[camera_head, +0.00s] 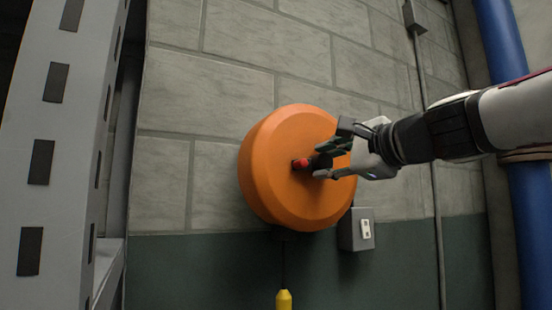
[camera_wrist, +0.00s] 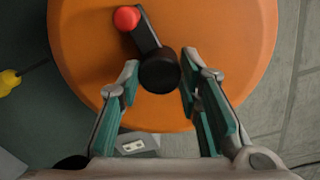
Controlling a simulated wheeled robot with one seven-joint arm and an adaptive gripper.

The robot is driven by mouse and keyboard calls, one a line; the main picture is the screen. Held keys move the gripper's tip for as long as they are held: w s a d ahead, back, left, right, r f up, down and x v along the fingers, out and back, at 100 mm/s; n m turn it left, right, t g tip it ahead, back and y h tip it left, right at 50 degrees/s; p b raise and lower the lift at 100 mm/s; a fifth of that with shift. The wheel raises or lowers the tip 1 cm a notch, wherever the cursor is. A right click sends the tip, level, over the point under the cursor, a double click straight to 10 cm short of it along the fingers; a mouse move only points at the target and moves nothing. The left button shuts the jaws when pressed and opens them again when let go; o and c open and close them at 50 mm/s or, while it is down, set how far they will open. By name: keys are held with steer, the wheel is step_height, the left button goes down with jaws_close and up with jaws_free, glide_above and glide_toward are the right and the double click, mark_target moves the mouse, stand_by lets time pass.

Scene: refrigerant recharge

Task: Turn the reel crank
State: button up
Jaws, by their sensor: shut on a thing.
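The orange reel (camera_head: 272,187) is mounted on the block wall; in the wrist view its orange face (camera_wrist: 85,75) fills the upper middle. The crank is a short dark arm (camera_wrist: 146,35) with a red round end (camera_wrist: 127,18) and a black round end (camera_wrist: 159,80). In the head view the red end (camera_head: 300,163) shows just left of my fingers. My gripper (camera_head: 320,163) reaches in from the right and is shut on the crank's black end, with a teal-padded finger on each side of it. The fingers partly hide the crank in the head view.
A yellow plug-like piece (camera_head: 284,299) hangs on a dark line below the reel. A grey outlet box (camera_head: 356,229) is on the wall at the reel's lower right. A slotted grey post (camera_head: 50,150) stands at left, a blue pipe (camera_head: 505,60) at right.

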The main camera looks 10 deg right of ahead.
steer(key=shift+m, duration=0.6)
steer(key=o, duration=1.1)
steer(key=shift+o, duration=0.2)
steer(key=v, duration=1.2)
steer(key=shift+c, duration=0.4)
